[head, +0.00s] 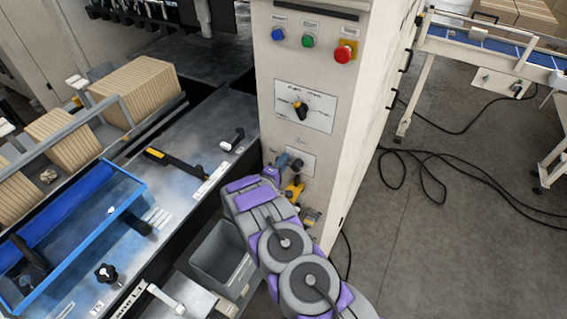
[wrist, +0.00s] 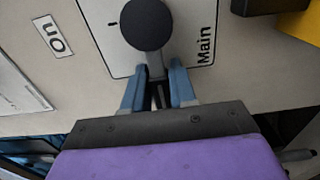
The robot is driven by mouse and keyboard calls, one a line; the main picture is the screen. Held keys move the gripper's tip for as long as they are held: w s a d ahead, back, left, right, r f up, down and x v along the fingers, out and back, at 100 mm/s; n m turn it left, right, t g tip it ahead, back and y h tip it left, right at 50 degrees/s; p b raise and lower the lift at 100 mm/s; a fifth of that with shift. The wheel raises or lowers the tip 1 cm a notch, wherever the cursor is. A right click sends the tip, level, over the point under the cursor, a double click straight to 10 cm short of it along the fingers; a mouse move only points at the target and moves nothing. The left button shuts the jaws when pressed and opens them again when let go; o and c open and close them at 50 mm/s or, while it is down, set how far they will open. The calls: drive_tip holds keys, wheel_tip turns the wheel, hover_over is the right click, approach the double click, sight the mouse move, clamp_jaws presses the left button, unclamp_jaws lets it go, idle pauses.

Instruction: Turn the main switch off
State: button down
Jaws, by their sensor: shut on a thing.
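The main switch (wrist: 147,25) shows in the wrist view as a round black knob with a short grey stem, on a white plate (wrist: 200,20) marked "Main". My gripper (wrist: 158,90) is shut on the switch's stem, with one blue finger on each side. The knob's round end lies beyond the fingertips. In the head view, my gripper (head: 284,164) is at the small white plate (head: 303,156) low on the beige cabinet, and the arm hides part of this area.
Above are a dial with a yellow-marked knob (head: 300,108) and blue (head: 278,34), green (head: 308,41) and red (head: 344,53) buttons. A yellow fitting (head: 294,190) sits just below my gripper. A grey bin (head: 222,258) is left of my arm. Cables (head: 430,170) lie on the floor.

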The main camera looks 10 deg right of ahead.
drive_tip(key=shift+a, duration=0.2)
drive_tip(key=c, duration=1.3)
unclamp_jaws()
drive_tip(key=shift+o, duration=1.3)
drive_tip(key=shift+w+a+f, duration=0.1)
drive_tip(key=shift+w+f, duration=0.15)
drive_tip(key=shift+o, duration=0.2)
drive_tip(key=shift+s, duration=0.1)
drive_tip(key=shift+r, duration=0.15)
drive_tip(key=shift+s, duration=0.1)
drive_tip(key=v, duration=1.7)
drive_tip(key=shift+a, duration=0.2)
